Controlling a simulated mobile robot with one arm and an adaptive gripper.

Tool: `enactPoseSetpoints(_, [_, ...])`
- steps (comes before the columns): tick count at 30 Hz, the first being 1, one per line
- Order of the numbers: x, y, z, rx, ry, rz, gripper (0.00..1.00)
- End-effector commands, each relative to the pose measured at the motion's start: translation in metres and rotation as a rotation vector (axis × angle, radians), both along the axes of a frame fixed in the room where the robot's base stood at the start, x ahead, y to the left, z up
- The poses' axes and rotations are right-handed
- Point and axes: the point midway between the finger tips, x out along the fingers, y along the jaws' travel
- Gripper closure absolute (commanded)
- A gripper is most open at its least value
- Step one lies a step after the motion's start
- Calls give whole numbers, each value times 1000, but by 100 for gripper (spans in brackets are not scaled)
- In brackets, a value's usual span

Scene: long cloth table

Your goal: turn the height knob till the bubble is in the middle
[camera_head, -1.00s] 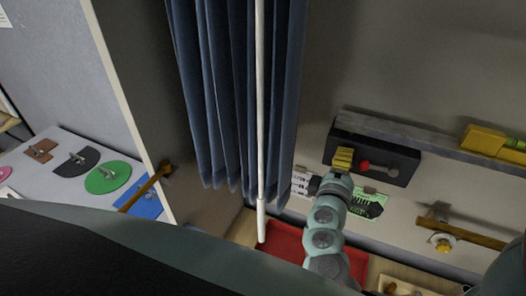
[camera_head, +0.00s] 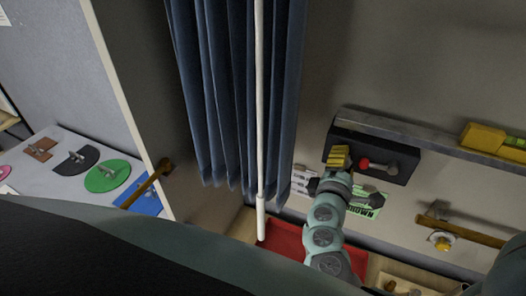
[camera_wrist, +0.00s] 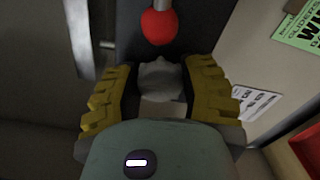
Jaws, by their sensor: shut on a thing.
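My gripper (camera_head: 340,157) is at the left part of a dark box on the wall. In the wrist view its yellow-padded fingers (camera_wrist: 160,92) are closed around a pale grey knob (camera_wrist: 160,76), which shows between them. The fingers hide the knob in the head view. A yellow level (camera_head: 483,137) with a green vial sits at the right on a long grey bar (camera_head: 430,130) above the box. The bubble is too small to make out.
A lever with a red ball end (camera_head: 364,163) is on the dark box (camera_head: 402,174), close to my gripper; the red ball (camera_wrist: 159,27) also shows in the wrist view. A green card (camera_head: 372,197), a wooden-handled hammer (camera_head: 460,230) and a red tray (camera_head: 282,238) are nearby.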

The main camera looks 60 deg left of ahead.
Motion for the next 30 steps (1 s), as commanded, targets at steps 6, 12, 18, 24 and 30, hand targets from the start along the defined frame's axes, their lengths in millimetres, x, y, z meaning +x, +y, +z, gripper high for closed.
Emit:
enactPoseSetpoints(6, [0, 1, 0, 0, 1, 2, 35])
enactPoseSetpoints(12, [0, 0, 0, 0, 1, 2, 25])
enactPoseSetpoints(18, [-2, -1, 0, 0, 1, 2, 25])
enactPoseSetpoints(24, [-24, -13, -1, -3, 2, 8, 25])
enactPoseSetpoints(30, [-58, -33, -2, -5, 4, 11, 25])
